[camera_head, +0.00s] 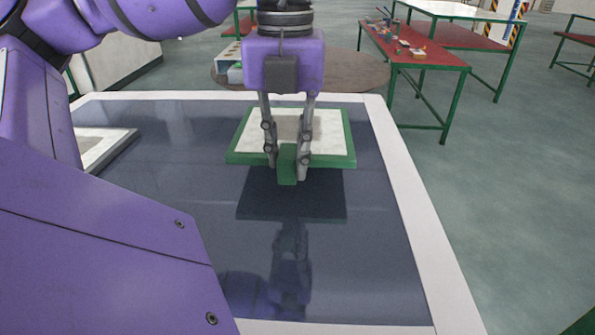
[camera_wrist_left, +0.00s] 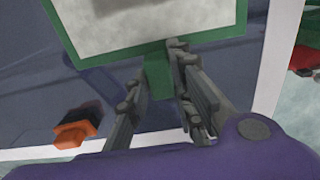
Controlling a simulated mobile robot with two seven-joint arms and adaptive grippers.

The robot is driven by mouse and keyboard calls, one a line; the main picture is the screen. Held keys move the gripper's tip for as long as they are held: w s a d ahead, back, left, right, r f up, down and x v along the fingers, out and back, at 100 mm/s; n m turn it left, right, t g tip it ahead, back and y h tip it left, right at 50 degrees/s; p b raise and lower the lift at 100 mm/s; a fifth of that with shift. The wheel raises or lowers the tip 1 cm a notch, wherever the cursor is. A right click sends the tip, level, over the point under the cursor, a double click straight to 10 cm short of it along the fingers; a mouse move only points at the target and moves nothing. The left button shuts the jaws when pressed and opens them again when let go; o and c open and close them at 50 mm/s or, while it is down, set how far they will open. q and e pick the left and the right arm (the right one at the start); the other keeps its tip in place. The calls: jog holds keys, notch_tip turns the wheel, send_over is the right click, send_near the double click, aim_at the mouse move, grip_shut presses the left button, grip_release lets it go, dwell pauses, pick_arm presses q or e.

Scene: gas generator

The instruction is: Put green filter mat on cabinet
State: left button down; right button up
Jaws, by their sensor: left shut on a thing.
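The green filter mat (camera_head: 340,130) has a green frame around a pale, greyish panel and a green tab at its near edge. My left gripper (camera_head: 287,165) is shut on that tab. The mat is level and seems to be held above the dark cabinet top (camera_head: 385,235), with a dark shadow or reflection below it. In the left wrist view the mat (camera_wrist_left: 240,18) reaches out from the fingers (camera_wrist_left: 160,80), its far part cut off by the frame. My right gripper is in neither view.
The cabinet top has a pale rim (camera_head: 435,235). An orange thing (camera_wrist_left: 72,133) shows in the left wrist view. A round brown table (camera_head: 355,72) and a red-topped table (camera_head: 425,52) stand beyond.

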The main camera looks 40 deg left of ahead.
aim_at(332, 146)
pick_arm(q)
jog(key=shift+w+a+f, duration=0.15)
jog(key=shift+w+f, duration=0.6)
jog(key=shift+f, duration=0.05)
jog(key=f, duration=0.3)
jog(key=shift+w+f, duration=0.2)
jog(key=shift+f, duration=0.1)
jog(key=shift+f, duration=0.2)
jog(key=c, duration=1.5)
grip_release()
jog(key=shift+c, duration=0.2)
